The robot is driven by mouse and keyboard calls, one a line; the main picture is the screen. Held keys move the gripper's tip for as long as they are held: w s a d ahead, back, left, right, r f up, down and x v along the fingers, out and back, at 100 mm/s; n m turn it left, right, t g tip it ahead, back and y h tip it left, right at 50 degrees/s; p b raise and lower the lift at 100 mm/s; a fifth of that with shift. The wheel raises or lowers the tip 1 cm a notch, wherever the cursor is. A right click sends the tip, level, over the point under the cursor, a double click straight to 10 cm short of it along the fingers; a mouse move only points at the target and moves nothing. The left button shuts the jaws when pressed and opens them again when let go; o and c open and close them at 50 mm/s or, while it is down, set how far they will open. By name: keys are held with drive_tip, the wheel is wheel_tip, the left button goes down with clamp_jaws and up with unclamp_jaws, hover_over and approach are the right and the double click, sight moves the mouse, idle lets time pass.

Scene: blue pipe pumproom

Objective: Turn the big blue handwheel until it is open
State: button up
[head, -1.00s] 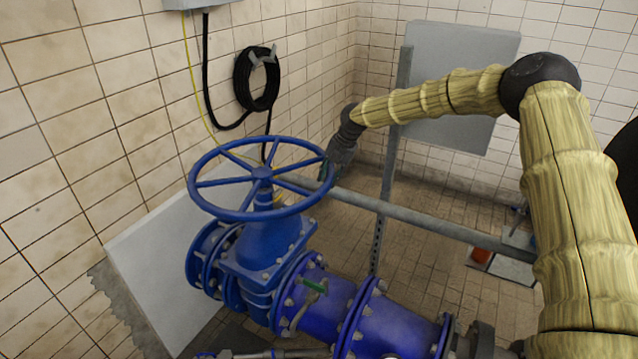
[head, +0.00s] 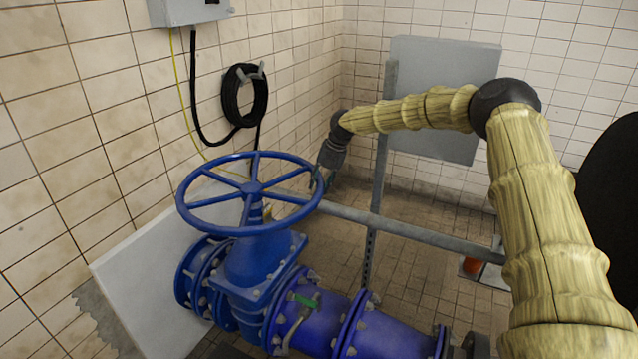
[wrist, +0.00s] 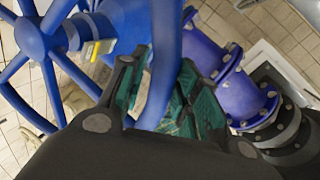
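The big blue handwheel (head: 194,229) sits roughly level on top of a blue gate valve (head: 253,265) in the left half of the head view. My gripper (head: 321,180) is at the right side of its rim. In the wrist view the rim (wrist: 164,60) passes between the two fingers of my gripper (wrist: 160,100). Their green pads lie close on both sides of it, and the gripper looks shut on the rim. The exact contact is partly hidden by the fingers. The wheel's spokes and hub (wrist: 32,40) show at the left of the wrist view.
A grey rail (head: 410,229) runs behind the valve and below my gripper, joined to an upright post (head: 378,190). A blue pipe (head: 390,325) leads right from the valve. A white panel (head: 135,265) leans at left. A black hose coil (head: 229,95) hangs on the tiled wall.

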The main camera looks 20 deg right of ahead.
drive_tip(key=o, duration=0.3)
drive_tip(key=shift+w+d, duration=0.3)
drive_tip(key=shift+d, duration=0.25)
drive_tip(key=shift+w+d, duration=0.1)
drive_tip(key=shift+f, duration=0.1)
drive_tip(key=shift+a, duration=0.35)
drive_tip(key=v, duration=1.2)
drive_tip(key=shift+d, duration=0.1)
